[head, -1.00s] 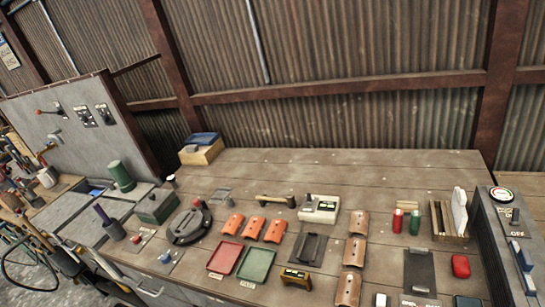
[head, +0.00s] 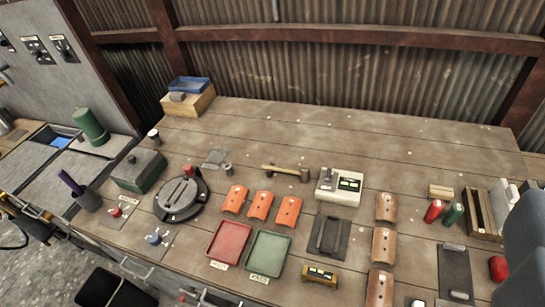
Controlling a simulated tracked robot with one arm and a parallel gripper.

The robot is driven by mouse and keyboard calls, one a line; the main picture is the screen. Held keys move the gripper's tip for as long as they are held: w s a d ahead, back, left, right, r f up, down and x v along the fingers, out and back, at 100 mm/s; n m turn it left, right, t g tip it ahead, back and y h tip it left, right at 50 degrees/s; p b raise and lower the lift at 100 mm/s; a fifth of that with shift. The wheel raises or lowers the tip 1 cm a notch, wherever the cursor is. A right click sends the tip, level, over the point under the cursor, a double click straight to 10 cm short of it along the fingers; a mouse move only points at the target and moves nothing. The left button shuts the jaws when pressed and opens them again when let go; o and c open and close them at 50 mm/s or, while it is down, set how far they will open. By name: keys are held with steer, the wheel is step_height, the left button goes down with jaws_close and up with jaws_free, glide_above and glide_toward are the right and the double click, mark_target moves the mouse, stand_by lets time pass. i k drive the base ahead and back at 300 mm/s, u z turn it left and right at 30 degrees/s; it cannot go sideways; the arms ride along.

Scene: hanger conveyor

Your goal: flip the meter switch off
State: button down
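No switch with a readable meter label shows now. A beige box (head: 338,187) with a small upright knob and a dark display with yellow-green marks stands mid-bench. A small brown-yellow box (head: 320,275) with a similar display sits at the front edge. I cannot tell whether either is the meter. The panel with a round red-and-green gauge and an OFF label, seen earlier at the far right, is out of view or hidden. A smooth blue-grey shape (head: 526,245) fills the right edge; I cannot tell what it is. My gripper's fingers are not visible.
A grey switch panel (head: 60,70) stands left.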

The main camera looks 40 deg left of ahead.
mark_target(328, 177)
steer(key=u, duration=0.5)
steer(key=i, duration=1)
steer(key=z, duration=0.05)
